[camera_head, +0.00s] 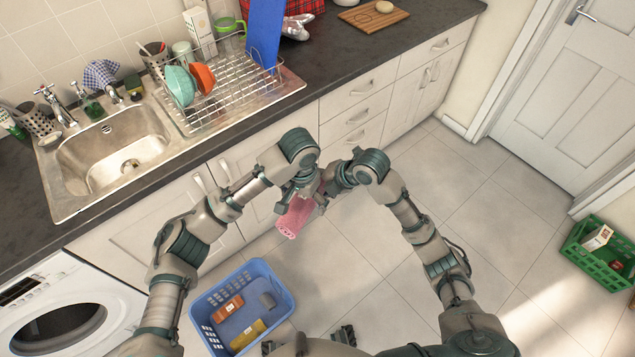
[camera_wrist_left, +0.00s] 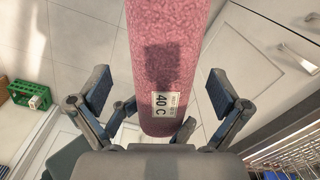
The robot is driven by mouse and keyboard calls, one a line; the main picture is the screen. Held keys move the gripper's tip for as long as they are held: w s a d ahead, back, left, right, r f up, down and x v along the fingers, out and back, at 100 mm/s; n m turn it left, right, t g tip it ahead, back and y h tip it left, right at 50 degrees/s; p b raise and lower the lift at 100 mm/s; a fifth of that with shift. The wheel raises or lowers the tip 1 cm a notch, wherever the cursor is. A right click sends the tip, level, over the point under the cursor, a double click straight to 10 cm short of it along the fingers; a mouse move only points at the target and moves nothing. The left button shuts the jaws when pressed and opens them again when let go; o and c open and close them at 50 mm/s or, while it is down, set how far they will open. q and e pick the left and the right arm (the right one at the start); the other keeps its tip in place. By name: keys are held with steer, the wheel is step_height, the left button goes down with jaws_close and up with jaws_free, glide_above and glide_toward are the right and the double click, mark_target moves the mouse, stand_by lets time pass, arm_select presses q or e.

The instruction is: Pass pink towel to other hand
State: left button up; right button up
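A rolled pink towel (camera_head: 294,217) is held up in the air, tilted, in front of the counter cupboards. In the left wrist view the towel (camera_wrist_left: 166,45) runs between my left gripper's (camera_wrist_left: 160,92) wide-open fingers, with a gap on each side, and a white "40 C" label faces the camera. In the head view my left gripper (camera_head: 297,190) is at the towel's upper part. My right gripper (camera_head: 324,188) is at the towel's upper right side, close to the left one. Its fingertips are mostly hidden, but the towel stays up with the left fingers clear of it.
A blue basket (camera_head: 284,283) with a few items stands on the floor below, beside the washing machine (camera_head: 70,312). The counter with sink (camera_head: 110,150) and dish rack (camera_head: 225,85) is behind. A green crate (camera_head: 590,260) lies far right. The middle floor is clear.

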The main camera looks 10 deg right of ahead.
arm_select(q)
step_height(320, 180, up, 12)
steer(key=f, duration=0.1)
steer(key=w+a+f+n+t+h, duration=0.25)
steer(key=w+a+f, duration=0.25)
steer(key=w+f, duration=0.55)
steer(key=s+a+f+n, duration=0.1)
steer(key=s+a+f, duration=0.15)
steer(key=f, duration=0.75)
steer(key=s+a+f+n, duration=0.1)
steer(key=s+f, duration=0.2)
steer(key=f, duration=0.7)
steer(key=s+a+f+n, duration=0.1)
steer(key=s+a+f, duration=0.1)
steer(key=f, duration=0.9)
steer(key=s+a+f, duration=0.5)
steer(key=s+f, duration=0.2)
steer(key=s, duration=0.4)
steer(key=s+a+f+y, duration=0.1)
steer(key=s+a+f, duration=0.5)
steer(key=s, duration=0.5)
steer(key=s+a+f+y, duration=0.1)
steer(key=s+a+f, duration=0.4)
steer(key=s+f, duration=0.3)
steer(key=s, duration=0.3)
steer(key=shift+a+f+g, duration=0.15)
steer(key=shift+f+g, duration=0.2)
